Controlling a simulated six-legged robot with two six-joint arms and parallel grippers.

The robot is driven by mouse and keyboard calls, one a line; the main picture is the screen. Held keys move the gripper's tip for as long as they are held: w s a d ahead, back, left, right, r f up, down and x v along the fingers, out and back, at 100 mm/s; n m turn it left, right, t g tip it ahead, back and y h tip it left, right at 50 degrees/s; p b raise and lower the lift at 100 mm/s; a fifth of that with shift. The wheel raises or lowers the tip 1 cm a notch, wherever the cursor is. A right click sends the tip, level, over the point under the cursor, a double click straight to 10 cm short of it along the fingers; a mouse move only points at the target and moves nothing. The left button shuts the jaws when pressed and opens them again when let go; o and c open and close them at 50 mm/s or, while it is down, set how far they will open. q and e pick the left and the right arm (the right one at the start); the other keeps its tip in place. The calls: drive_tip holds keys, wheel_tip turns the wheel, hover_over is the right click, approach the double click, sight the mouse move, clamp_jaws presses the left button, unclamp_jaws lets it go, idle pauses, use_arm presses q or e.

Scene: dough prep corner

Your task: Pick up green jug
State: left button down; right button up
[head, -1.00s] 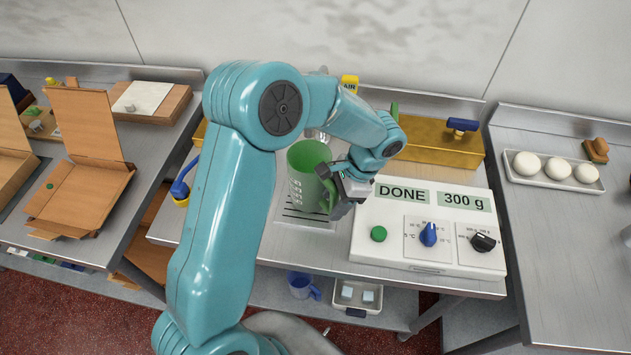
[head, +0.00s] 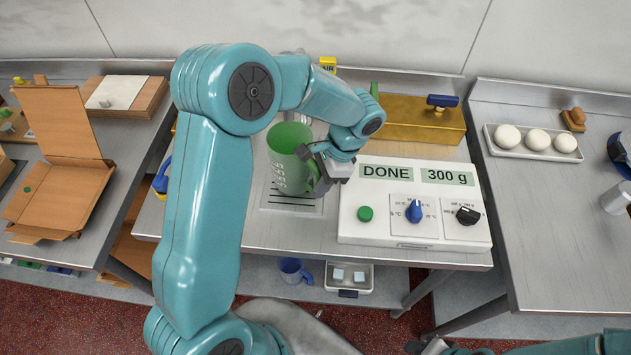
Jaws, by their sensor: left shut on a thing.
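The green jug (head: 289,160) stands upright on the slotted drip tray (head: 291,206), left of the white control box. It is see-through green with pale measuring marks on its side, and its handle faces right. My left gripper (head: 320,178) is shut on the jug's handle. Its fingers and part of the handle are hard to make out behind the wrist. My right arm shows at the bottom right edge. A grey end piece (head: 432,346), perhaps the right gripper, is cut off by the frame.
The white control box (head: 412,232) reads DONE and 300 g. A brass-coloured box (head: 420,131) stands behind it. A tray with dough balls (head: 537,141) is on the right counter. An open cardboard box (head: 62,200) is at left. A blue mug (head: 292,270) sits on the lower shelf.

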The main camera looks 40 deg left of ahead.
use_arm(q)
wheel_tip(320, 180, up, 2)
drive_tip(key=shift+r+b, duration=0.1)
drive_tip(key=shift+b, duration=0.4)
drive_tip(key=s+d+b, duration=0.2)
drive_tip(key=s+d, duration=0.2)
drive_tip(key=s, duration=0.3)
drive_tip(key=s+d+b, duration=0.3)
drive_tip(key=s+d, duration=0.2)
drive_tip(key=s, duration=0.3)
drive_tip(key=shift+s+d, duration=0.2)
drive_tip(key=shift+s, duration=0.05)
drive_tip(key=shift+r, duration=0.15)
wheel_tip(320, 180, up, 4)
drive_tip(key=p, duration=0.3)
drive_tip(key=shift+p, duration=0.35)
drive_tip(key=shift+w, duration=0.1)
